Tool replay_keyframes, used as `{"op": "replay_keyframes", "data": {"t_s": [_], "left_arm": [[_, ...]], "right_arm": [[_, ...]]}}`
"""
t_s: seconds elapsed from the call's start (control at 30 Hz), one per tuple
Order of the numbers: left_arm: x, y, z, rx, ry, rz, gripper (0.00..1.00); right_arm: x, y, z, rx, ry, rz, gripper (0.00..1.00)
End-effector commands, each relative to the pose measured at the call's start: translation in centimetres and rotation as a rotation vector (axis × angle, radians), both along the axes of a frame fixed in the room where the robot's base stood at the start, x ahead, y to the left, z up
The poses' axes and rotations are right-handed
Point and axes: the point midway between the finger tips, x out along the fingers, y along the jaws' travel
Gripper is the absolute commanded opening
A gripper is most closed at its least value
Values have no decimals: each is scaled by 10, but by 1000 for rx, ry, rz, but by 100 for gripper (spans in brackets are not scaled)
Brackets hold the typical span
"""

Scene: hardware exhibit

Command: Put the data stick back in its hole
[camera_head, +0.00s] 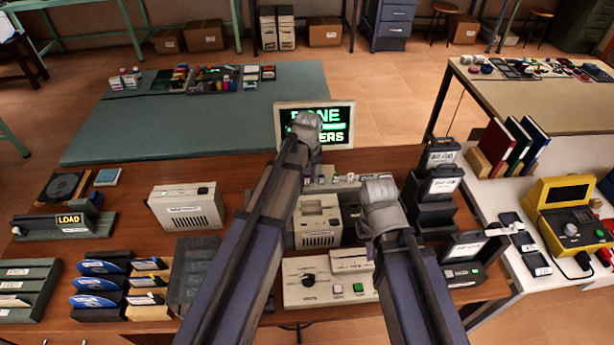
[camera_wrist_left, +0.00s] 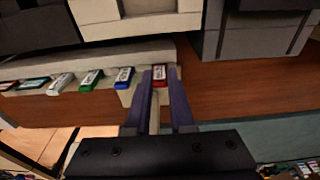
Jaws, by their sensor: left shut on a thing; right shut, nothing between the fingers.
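In the left wrist view, a red data stick (camera_wrist_left: 159,73) with a white label sits between the fingertips of my left gripper (camera_wrist_left: 160,80), which is shut on it. It is at the end of a row of sticks in a beige holder (camera_wrist_left: 150,53): a blue stick (camera_wrist_left: 123,77), a green stick (camera_wrist_left: 91,79) and others. I cannot tell how deep the red stick sits in its hole. In the head view, my left gripper (camera_head: 305,126) is in front of the screen, its fingertips hidden. My right gripper (camera_head: 380,192) is shut and empty above the bench.
A screen (camera_head: 342,113) with green text stands behind, partly covered. Beige devices (camera_head: 188,207), a control box (camera_head: 328,290) and a black stepped stand (camera_head: 432,212) crowd the wooden bench. Disc holders (camera_head: 98,290) fill the front left. Bare wood (camera_head: 245,170) shows behind the beige device.

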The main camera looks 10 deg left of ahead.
Motion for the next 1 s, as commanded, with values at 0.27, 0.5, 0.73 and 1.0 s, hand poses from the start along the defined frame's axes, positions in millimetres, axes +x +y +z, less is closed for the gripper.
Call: {"op": "replay_keyframes", "data": {"t_s": [0.27,0.5,0.73,1.0], "left_arm": [[0,0,0,0,0,0,0],[0,0,0,0,0,0,35],[0,0,0,0,0,0,57],[0,0,2,0,0,0,57]], "right_arm": [[0,0,0,0,0,0,0],[0,0,0,0,0,0,0],[0,0,0,0,0,0,0],[0,0,2,0,0,-1,0]]}}
